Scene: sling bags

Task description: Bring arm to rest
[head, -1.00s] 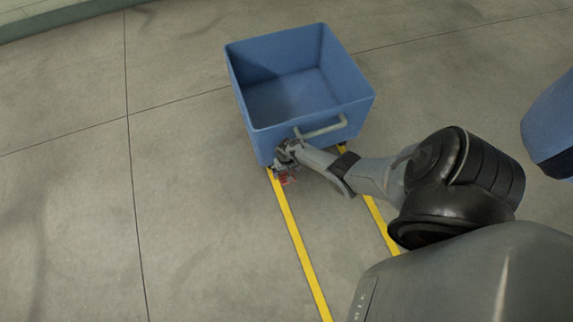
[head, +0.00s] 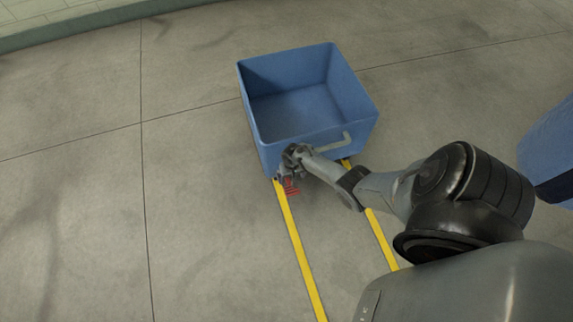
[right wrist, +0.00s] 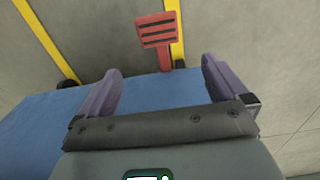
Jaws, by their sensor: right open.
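My right arm (head: 385,190) reaches in from the lower right to the front of a blue cart (head: 258,120). My right gripper (head: 286,172) is at the cart's front left, below the left end of its grey handle (head: 335,142). In the right wrist view the two purple-grey fingers (right wrist: 162,85) are wide apart with nothing held between them. A red pedal with dark stripes (right wrist: 157,33) shows beyond them, low on the cart; it also shows in the head view (head: 291,187). My left gripper is not in view.
Two yellow floor lines (head: 301,255) run from under the cart toward me. Another blue thing (head: 548,155) is cut off at the right edge. A low wall (head: 70,20) stands at the upper left. The floor left of the cart is clear.

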